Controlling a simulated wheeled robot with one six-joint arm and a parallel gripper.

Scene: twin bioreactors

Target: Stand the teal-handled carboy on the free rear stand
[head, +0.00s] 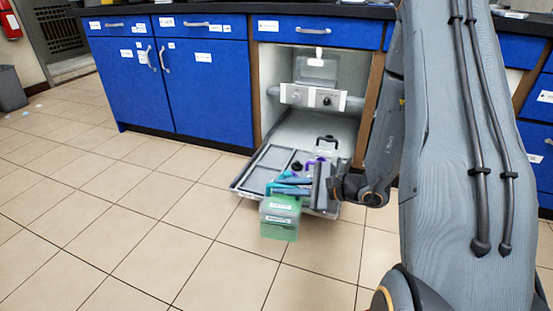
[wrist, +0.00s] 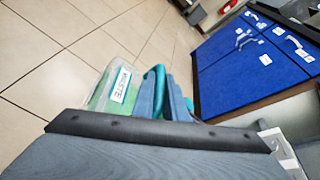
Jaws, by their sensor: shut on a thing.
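The teal-handled carboy (head: 280,218) is a clear box-shaped bottle with green liquid and white labels. It hangs in front of the pull-out tray's front edge, over the floor. My gripper (head: 286,186) is shut on its teal handle. In the wrist view the carboy (wrist: 112,92) shows a label reading WASTE, and its teal handle (wrist: 153,84) sits against my blue-grey fingers (wrist: 172,98). The pull-out tray (head: 243,183) extends from the open cabinet. My gripper and the carboy hide part of it, and I cannot make out the rear stand clearly.
A purple-handled vessel (head: 314,161) and a black-handled one (head: 328,144) stand on the tray's right side, close to my gripper. The tray's left side looks clear. A grey-white unit with knobs (head: 312,97) sits inside the cabinet.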

